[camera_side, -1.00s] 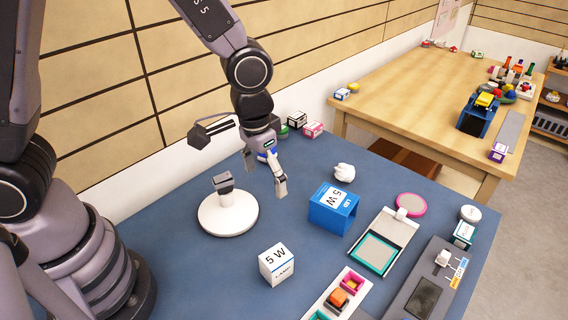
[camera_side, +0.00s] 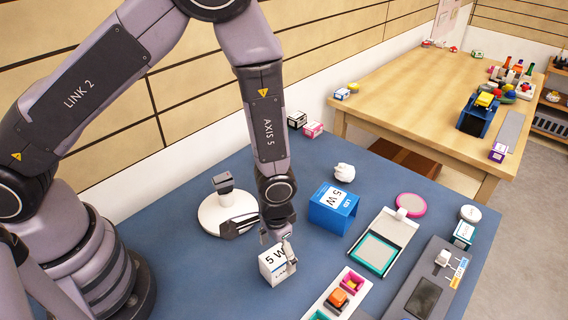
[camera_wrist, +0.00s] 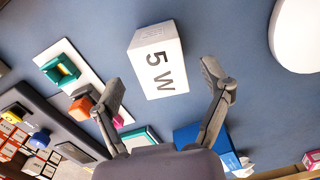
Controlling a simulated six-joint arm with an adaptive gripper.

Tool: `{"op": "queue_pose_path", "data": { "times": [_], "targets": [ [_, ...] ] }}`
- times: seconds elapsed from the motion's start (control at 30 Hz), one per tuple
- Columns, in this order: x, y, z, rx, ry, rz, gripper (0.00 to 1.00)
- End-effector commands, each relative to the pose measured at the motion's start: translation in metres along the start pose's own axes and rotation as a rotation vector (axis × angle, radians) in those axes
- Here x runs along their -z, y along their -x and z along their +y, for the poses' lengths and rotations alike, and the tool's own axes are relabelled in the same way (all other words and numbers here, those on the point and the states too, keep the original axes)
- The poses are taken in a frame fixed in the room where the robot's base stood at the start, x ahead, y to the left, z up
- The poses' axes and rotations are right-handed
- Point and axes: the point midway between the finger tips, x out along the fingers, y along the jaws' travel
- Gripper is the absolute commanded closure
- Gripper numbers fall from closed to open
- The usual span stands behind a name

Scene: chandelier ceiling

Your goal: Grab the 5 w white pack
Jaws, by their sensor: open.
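The white pack (camera_side: 272,268) is a box marked "5 W" in black, standing on the blue table. It also shows in the wrist view (camera_wrist: 156,50), upper middle, with its text facing me. My gripper (camera_side: 282,256) is at the pack in the side view, with a finger in front of its right part. In the wrist view my gripper (camera_wrist: 160,84) is open, and the pack lies between and a little beyond the two fingertips. I cannot tell whether a finger touches it.
A blue box (camera_side: 334,212) with a white "5 W" label stands right of the pack. A round white stand (camera_side: 214,212) is behind to the left. A tray with coloured squares (camera_side: 338,298) lies close on the right. The table in front of the pack is clear.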

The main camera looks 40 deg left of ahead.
Motion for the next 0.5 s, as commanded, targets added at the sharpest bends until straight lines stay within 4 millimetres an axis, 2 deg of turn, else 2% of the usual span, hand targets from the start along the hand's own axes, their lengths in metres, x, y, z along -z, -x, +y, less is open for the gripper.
{"op": "queue_pose_path", "data": {
  "times": [0.2,0.3,0.5],
  "targets": [
    [-0.002,-0.034,-0.002,0.001,0.000,-0.003,0.22],
    [-0.002,-0.041,-0.002,0.001,0.000,-0.002,0.22],
    [-0.002,-0.042,-0.002,0.000,0.000,-0.001,0.22]
  ]
}}
